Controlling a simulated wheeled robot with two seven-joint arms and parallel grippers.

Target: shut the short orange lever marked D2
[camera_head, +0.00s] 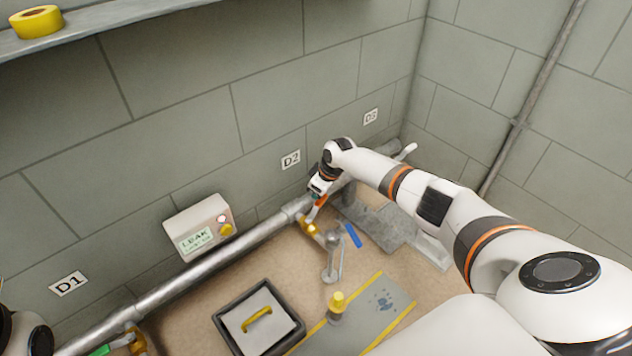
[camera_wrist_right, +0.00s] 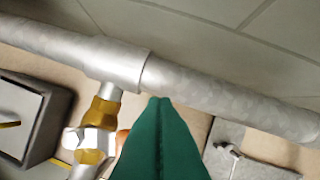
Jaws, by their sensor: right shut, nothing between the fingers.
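The short orange lever (camera_head: 321,201) is on the brass valve (camera_head: 308,227) below the D2 sign (camera_head: 291,160), on a branch under the wall pipe. My right gripper (camera_head: 317,193) is right at the lever, partly covering it. In the right wrist view, my gripper's green fingers (camera_wrist_right: 160,101) are together, with nothing between them, their tips just below the pipe. A sliver of orange lever (camera_wrist_right: 122,138) shows left of the fingers, beside the brass valve (camera_wrist_right: 97,122); the rest is hidden. Whether they touch cannot be told. My left gripper is out of view.
A blue handle (camera_head: 353,236) sits just right of the D2 valve. The galvanized pipe (camera_head: 246,244) runs along the wall. A leak box (camera_head: 199,228), a framed hatch (camera_head: 259,318) and a yellow-topped post (camera_head: 337,305) are nearby. A green handle (camera_head: 100,351) is near D1.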

